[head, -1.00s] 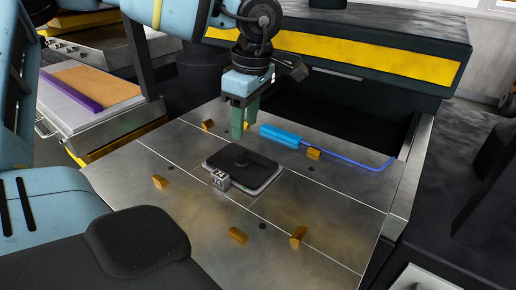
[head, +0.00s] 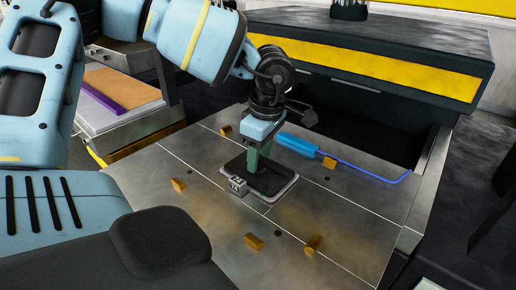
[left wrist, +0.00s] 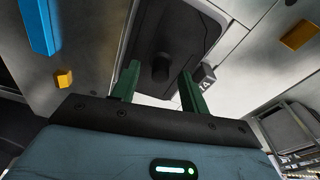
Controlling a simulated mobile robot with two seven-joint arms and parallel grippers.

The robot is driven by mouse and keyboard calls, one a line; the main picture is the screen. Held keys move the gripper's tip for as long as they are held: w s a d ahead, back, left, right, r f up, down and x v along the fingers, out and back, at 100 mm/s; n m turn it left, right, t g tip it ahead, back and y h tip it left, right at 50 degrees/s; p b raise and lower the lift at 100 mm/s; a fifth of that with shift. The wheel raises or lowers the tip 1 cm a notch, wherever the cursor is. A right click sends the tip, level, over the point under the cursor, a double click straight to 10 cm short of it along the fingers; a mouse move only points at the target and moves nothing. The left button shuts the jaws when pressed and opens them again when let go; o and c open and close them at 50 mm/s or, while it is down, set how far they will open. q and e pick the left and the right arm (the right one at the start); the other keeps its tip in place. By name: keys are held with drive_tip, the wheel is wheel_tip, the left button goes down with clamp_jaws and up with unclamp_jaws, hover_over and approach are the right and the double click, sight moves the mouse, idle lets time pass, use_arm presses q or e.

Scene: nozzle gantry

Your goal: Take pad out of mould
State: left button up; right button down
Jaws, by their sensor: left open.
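The black pad (head: 234,166) has a round upright knob and lies in the shallow light-rimmed mould (head: 284,194) on the metal table. My left gripper (head: 258,165) is low over the pad with its green fingers down at the knob. In the left wrist view, the knob (left wrist: 160,62) shows between the two open fingers, with the dark pad (left wrist: 184,30) behind it. I cannot tell whether either finger touches the knob. The left arm and gripper hide part of the pad in the head view. My right gripper is not in view.
A small marked grey block (head: 238,185) stands at the mould's near left edge. A blue-handled tool (head: 298,145) with a thin bent rod lies behind to the right. Several orange blocks, such as this one (head: 253,241), dot the metal table (head: 345,225), with bare room between them.

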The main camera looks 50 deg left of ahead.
use_arm(q)
drive_tip(key=shift+f, duration=0.4)
drive_tip(key=c, duration=1)
drive_tip(key=shift+r, duration=0.15)
